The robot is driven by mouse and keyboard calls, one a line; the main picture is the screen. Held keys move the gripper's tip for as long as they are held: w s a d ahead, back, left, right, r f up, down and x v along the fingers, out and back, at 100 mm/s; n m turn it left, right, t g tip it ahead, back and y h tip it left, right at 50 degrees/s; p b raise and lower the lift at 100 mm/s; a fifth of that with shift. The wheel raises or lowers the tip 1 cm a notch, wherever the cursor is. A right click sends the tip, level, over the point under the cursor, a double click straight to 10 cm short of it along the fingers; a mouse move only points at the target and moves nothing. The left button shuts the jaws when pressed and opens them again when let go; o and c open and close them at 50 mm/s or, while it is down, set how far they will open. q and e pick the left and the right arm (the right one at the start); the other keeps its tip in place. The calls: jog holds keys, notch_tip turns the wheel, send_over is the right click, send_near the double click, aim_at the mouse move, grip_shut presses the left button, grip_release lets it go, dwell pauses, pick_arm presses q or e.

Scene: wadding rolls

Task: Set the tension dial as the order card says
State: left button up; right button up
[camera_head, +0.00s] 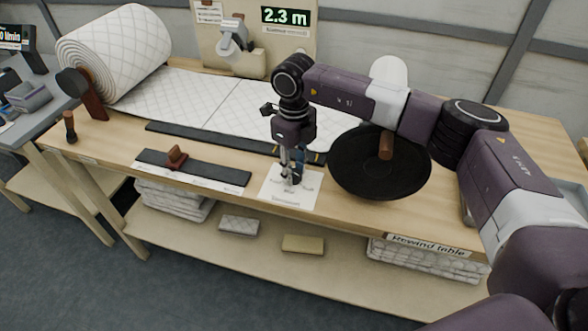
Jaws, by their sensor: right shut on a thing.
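My right gripper (291,180) points down over a white plate (309,184) at the front middle of the table. It is shut on the dark knob of the tension dial, which stands on this plate; the fingers hide most of the knob and its pointer. The markings and the label along the plate's front edge are too small to read. A printed paper (209,12) on the back board may be the order card; its text cannot be read. My left gripper is not in view.
A black disc (365,178) with a wooden handle lies right of the plate. A quilted wadding roll (118,50) spreads its sheet across the table (110,140). A dark strip (205,170) carries a brown slider (176,157). A display (285,16) reads 2.3 m. Folded wadding fills parts of the lower shelf.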

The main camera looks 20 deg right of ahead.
aim_at(294, 172)
jog(key=o, duration=1.1)
jog(key=shift+o, duration=0.2)
notch_tip(294, 172, up, 12)
